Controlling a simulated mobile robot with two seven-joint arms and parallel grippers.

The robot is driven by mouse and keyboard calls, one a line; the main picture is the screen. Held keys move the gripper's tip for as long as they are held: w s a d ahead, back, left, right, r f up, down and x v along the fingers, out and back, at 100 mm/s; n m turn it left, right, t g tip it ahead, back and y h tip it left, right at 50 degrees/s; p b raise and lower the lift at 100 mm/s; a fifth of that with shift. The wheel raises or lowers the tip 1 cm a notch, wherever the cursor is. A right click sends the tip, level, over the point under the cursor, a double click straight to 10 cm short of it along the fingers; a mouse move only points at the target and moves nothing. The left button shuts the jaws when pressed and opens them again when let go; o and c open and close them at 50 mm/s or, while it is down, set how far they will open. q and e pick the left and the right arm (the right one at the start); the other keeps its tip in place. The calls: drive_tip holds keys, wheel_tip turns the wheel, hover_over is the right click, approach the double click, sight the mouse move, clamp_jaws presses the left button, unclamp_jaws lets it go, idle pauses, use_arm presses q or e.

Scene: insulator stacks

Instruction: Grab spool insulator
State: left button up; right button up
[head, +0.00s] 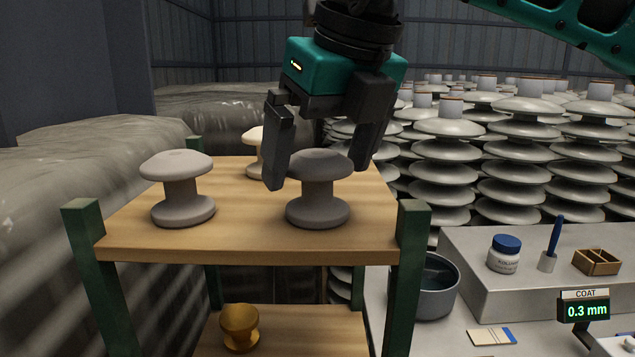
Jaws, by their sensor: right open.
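Two grey spool insulators stand upright on the wooden shelf top (240,236). One spool insulator (183,190) is at the left front and another (318,205) at the right front. A paler, cream spool (254,158) stands farther back, partly hidden behind my right gripper's finger. My right gripper (318,175) points down with its fingers apart, one to each side of the right front spool's upper part in the picture. The left finger overlaps the spool's cap edge. I cannot tell whether they touch. My left gripper is not in view.
Green posts (410,240) rise at the shelf's corners. Stacked disc insulators (445,165) fill the right back. A grey bucket (436,290), a blue-lidded jar (504,254) and a small wooden box (597,262) are at the right.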

sight(317, 209)
drive_tip(key=x, duration=0.4)
drive_tip(key=shift+w, duration=0.2)
drive_tip(key=shift+c, duration=0.5)
drive_tip(key=shift+r, duration=0.1)
drive_tip(key=c, duration=1)
drive_tip(key=shift+c, duration=0.7)
drive_tip(key=shift+r, duration=0.1)
